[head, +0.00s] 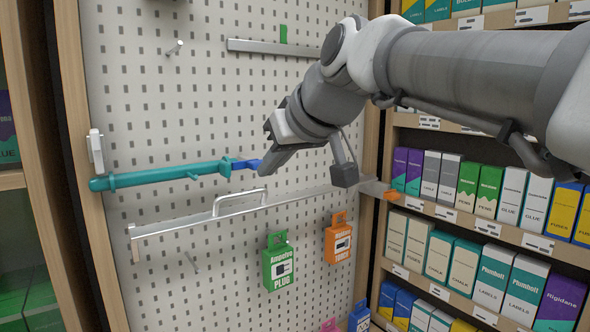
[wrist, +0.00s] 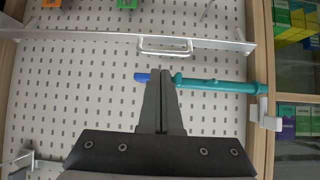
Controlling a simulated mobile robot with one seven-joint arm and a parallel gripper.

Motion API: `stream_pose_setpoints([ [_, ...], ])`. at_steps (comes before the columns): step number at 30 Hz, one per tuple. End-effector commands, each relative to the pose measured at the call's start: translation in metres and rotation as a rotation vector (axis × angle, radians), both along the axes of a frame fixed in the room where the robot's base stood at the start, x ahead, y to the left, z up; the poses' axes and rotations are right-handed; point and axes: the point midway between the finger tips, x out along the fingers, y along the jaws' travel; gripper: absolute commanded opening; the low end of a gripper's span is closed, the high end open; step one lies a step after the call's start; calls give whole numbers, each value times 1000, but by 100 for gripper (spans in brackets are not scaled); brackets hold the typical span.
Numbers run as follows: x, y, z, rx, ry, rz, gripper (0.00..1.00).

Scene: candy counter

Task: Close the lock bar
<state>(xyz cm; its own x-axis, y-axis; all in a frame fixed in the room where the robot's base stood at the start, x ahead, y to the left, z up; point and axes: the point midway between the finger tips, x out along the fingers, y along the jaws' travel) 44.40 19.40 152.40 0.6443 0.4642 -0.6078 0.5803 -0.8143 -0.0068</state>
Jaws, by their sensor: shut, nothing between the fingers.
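A silver bar with a raised handle (head: 238,201) runs across the pegboard, rising slightly to the right; it also shows in the wrist view (wrist: 75,37). I take it for the lock bar. Its right end meets a grey bracket. A teal rod (head: 150,178) with a blue tip (head: 245,164) lies above it, its left end by a white bracket. In the wrist view the teal rod (wrist: 225,86) and blue tip (wrist: 142,77) show on either side of my fingers. My gripper (head: 264,171) is shut and empty in front of the rod near its blue end. Contact cannot be told.
A green package (head: 281,262) and an orange package (head: 338,239) hang below the silver bar. Another metal rail (head: 273,47) is higher on the pegboard (head: 140,110). Shelves of boxes (head: 473,187) stand at the right. A wooden post (head: 85,150) edges the left side.

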Motion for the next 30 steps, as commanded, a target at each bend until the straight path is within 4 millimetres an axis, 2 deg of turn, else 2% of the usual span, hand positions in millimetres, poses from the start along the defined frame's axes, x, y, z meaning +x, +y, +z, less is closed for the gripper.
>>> stream_pose_setpoints([
  [3,5,10,12,6,-17,24,0],
  [7,10,15,11,7,-20,30,0],
  [21,59,52,-35,6,-17,29,0],
  [30,70,60,-46,7,-21,26,0],
])
